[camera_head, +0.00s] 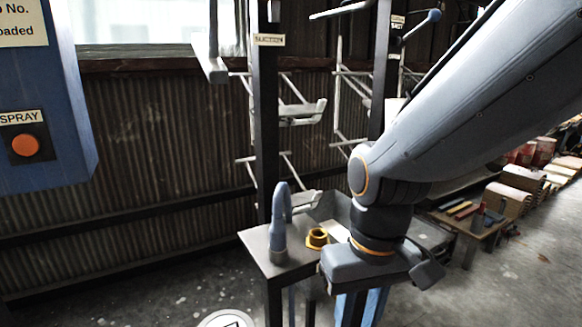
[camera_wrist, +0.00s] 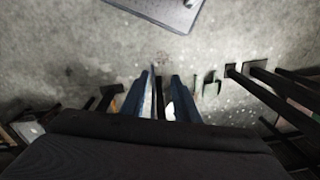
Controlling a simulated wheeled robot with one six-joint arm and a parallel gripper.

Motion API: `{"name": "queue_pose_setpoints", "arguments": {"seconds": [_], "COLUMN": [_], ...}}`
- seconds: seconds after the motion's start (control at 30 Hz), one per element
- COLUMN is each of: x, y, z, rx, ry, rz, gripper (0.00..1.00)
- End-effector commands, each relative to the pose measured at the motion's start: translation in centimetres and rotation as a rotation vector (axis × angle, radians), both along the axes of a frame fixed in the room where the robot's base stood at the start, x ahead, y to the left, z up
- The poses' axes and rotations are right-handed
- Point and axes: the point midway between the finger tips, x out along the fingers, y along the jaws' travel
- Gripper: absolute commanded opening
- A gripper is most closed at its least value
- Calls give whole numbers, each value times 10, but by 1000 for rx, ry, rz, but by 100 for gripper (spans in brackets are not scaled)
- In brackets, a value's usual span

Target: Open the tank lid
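I cannot say for certain which thing is the tank lid. A round white top with a dark mark (camera_head: 225,319) is cut off by the bottom edge of the head view. A yellow ring-shaped piece (camera_head: 317,238) sits on a small grey stand, beside an upright blue-grey curved tool (camera_head: 280,222). My gripper (camera_head: 362,308) points down, right of the stand, partly cut off by the frame. In the wrist view my gripper (camera_wrist: 158,82) shows two blue fingers spread apart. Thin dark and light shapes show between them, and I cannot tell whether these lie farther below. No hold on anything is visible.
The grey stand (camera_head: 262,254) is close to my wrist on its left. Dark posts with hanger arms (camera_head: 264,130) rise behind it. A blue panel with an orange SPRAY button (camera_head: 25,145) is at left. A low table (camera_head: 470,222) stands at right. Bare floor (camera_wrist: 90,50) shows below.

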Motion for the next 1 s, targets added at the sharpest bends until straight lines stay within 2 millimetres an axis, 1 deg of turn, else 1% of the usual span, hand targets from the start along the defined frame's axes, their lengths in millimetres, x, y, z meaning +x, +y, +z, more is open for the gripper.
{"name": "queue_pose_setpoints", "arguments": {"seconds": [0.03,0.2,0.7,0.8,1.0], "x": [2,3,2,2,4], "y": [5,19,49,44,35], "z": [-12,-31,-76,-63,-49], "rx": [0,0,0,-3,-6], "ry": [0,-3,-6,-6,-6], "rz": [18,67,176,156,124], "gripper": [28,28,28,28,28]}}
